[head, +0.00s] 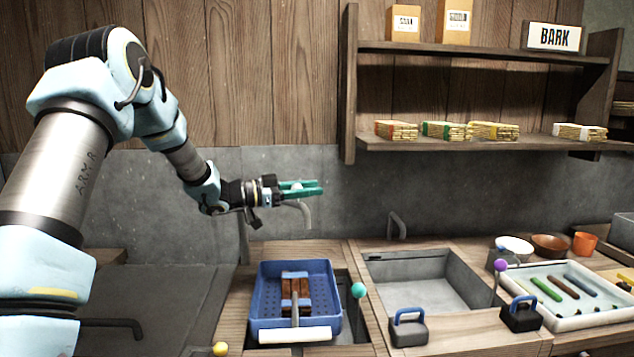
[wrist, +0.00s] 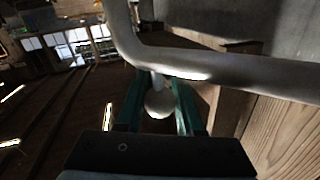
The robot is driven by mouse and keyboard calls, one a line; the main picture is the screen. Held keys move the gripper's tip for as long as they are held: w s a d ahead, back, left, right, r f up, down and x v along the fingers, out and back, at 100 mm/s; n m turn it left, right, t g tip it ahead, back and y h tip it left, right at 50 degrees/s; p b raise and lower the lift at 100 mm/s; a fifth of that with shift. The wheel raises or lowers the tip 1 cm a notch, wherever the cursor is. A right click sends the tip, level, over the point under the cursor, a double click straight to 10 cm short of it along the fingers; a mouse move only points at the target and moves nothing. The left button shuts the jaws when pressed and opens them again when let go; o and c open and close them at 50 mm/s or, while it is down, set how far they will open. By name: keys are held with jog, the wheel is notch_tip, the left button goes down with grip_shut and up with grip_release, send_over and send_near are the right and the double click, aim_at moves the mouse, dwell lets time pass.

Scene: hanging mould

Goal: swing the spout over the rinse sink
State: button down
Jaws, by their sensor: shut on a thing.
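The spout (head: 306,215) is a grey bent pipe whose end hangs down behind and above the blue perforated tray. It crosses the wrist view (wrist: 230,68) close up. My gripper (head: 308,188) has green fingers and is shut on the pale round knob (wrist: 159,102) of the spout, which shows between the fingers in the wrist view. An empty grey sink (head: 425,285) is set in the counter to the right of the tray. The spout's end is left of this sink, not over it. No label tells which basin is the rinse sink.
The blue tray (head: 258,300) holds a brown block with blue straps. A teal ball-topped lever (head: 359,290) and a purple one (head: 500,265) stand up from the counter. A short grey pipe (head: 397,225) rises behind the empty sink. A shelf (head: 480,144) hangs above.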

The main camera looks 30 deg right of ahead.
jog(key=shift+s+a+m+g+y, duration=0.15)
jog(key=shift+s+a+m+g, duration=0.25)
jog(key=shift+a+g, duration=0.3)
jog(key=shift+s+a+m+g+y, duration=0.15)
jog(key=shift+s+a+m+g, duration=0.3)
jog(key=shift+a, duration=0.4)
jog(key=shift+w, duration=0.1)
jog(key=c, duration=0.5)
grip_release()
jog(key=shift+c, duration=0.2)
jog(key=b+v, duration=0.3)
jog(key=v, duration=0.7)
jog(key=shift+w+a, duration=0.15)
jog(key=shift+a, duration=0.2)
